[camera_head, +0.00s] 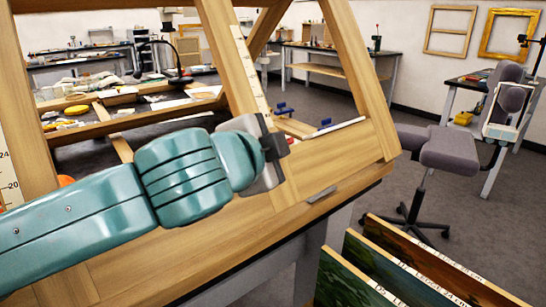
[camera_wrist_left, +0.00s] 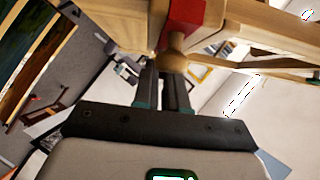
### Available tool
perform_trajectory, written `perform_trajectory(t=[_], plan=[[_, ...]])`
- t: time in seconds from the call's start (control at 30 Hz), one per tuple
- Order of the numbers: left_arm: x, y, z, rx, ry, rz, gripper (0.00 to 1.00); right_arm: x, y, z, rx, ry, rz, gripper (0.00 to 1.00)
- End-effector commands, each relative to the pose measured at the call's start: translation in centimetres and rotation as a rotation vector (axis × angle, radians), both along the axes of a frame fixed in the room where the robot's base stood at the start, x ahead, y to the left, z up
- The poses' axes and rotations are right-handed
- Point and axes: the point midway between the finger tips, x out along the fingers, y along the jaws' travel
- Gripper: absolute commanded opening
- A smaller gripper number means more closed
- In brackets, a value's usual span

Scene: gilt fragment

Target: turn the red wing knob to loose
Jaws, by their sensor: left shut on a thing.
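The red wing knob shows at the top centre of the left wrist view (camera_wrist_left: 184,20), with a rounded wooden piece just below it. In the head view only a small red bit (camera_head: 291,139) shows past my gripper. My left gripper (camera_wrist_left: 166,78) is shut on the knob, its two dark fingers close together at the wooden piece. In the head view my left gripper (camera_head: 268,160) is at the wooden frame's right side, and its grey body hides most of the knob and the fingertips. My right gripper is in neither view. I cannot tell the knob's angle.
A large wooden easel-like frame (camera_head: 350,152) surrounds the gripper, with beams above and a board below. Blue clamps (camera_head: 282,108) sit just behind it. Painted panels (camera_head: 400,268) stand at the lower right. A grey chair (camera_head: 450,150) stands beyond, on open floor.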

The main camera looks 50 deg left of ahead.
Motion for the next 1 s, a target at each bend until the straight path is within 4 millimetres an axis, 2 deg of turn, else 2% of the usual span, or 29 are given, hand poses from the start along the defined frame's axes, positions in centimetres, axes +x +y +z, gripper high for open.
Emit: perform_trajectory(t=[0.43,0.5,0.53,1.0], plan=[[0.12,-0.20,0.00,-0.003,-0.009,-0.001,0.00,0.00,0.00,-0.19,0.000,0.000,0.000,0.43],[0.11,-0.20,0.01,-0.003,-0.009,-0.001,0.28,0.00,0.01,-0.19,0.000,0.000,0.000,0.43],[0.10,-0.18,0.01,-0.003,-0.009,0.000,0.37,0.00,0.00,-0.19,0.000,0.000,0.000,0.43],[0.07,-0.06,0.20,-0.001,-0.008,0.003,0.37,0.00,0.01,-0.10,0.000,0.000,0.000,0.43]])
